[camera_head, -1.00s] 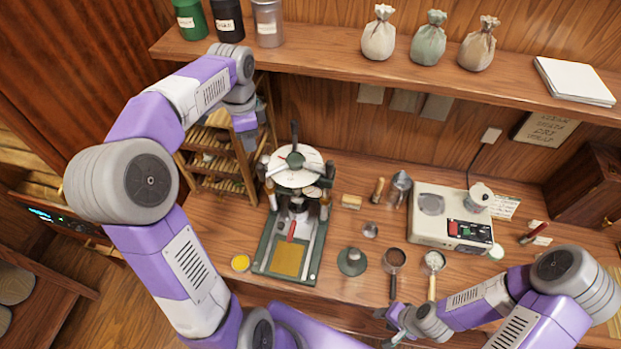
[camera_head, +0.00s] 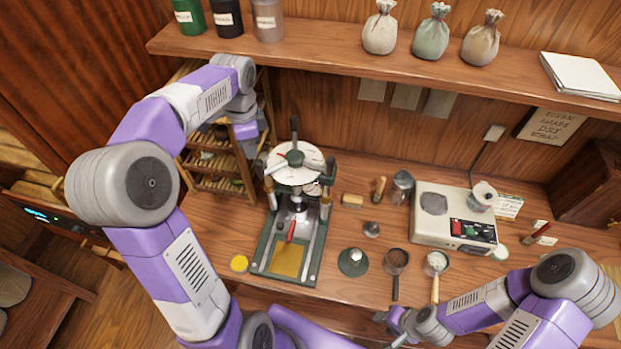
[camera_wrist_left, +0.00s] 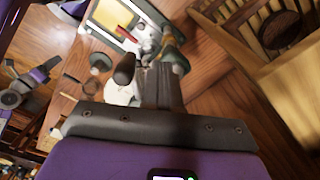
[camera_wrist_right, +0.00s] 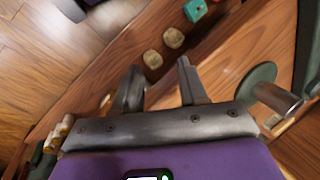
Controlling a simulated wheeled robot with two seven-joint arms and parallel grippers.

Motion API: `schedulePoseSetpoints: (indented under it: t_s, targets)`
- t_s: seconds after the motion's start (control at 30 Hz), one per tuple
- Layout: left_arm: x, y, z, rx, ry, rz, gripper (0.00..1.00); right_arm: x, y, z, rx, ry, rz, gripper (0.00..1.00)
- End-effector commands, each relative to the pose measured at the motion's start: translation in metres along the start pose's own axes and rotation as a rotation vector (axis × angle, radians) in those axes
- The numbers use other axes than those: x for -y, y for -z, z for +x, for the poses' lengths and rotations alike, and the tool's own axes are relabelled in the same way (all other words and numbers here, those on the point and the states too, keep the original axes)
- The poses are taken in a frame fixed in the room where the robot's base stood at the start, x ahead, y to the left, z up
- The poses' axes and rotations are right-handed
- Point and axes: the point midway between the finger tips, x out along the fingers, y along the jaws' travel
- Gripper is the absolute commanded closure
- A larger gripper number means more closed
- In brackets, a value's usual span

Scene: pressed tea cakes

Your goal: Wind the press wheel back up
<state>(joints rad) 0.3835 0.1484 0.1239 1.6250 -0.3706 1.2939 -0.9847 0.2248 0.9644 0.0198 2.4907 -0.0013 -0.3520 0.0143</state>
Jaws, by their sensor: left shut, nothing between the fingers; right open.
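The press (camera_head: 262,250) stands on the bench, with a green base and a brass-coloured plate. Its wheel (camera_head: 310,160) is a pale disc on top with a dark hub and a dark upright handle. My left gripper (camera_head: 262,166) is at the left edge of the wheel. In the left wrist view its fingers (camera_wrist_left: 160,75) are shut and empty, beside a black knob (camera_wrist_left: 124,68); I cannot tell whether they touch it. My right gripper (camera_head: 388,318) is low at the bench's front edge. In the right wrist view its fingers (camera_wrist_right: 159,75) are open and empty.
A wooden rack (camera_head: 215,185) stands just left of the press. A shelf (camera_head: 330,55) with canisters and tied bags runs above.

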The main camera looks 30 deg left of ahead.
Motion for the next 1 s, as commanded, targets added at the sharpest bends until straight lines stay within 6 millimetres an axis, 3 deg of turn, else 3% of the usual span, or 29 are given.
schedulePoseSetpoints:
  t_s: [0.17,1.0]
  targets:
    - [0.0,0.0,0.009,0.0,0.0,0.0,1.0,-0.002,0.0,0.005,0.0,0.0,0.0,0.57]
    - [-0.022,0.006,0.008,0.0,-0.001,0.0,1.0,-0.005,0.001,0.012,0.0,0.0,0.0,0.57]
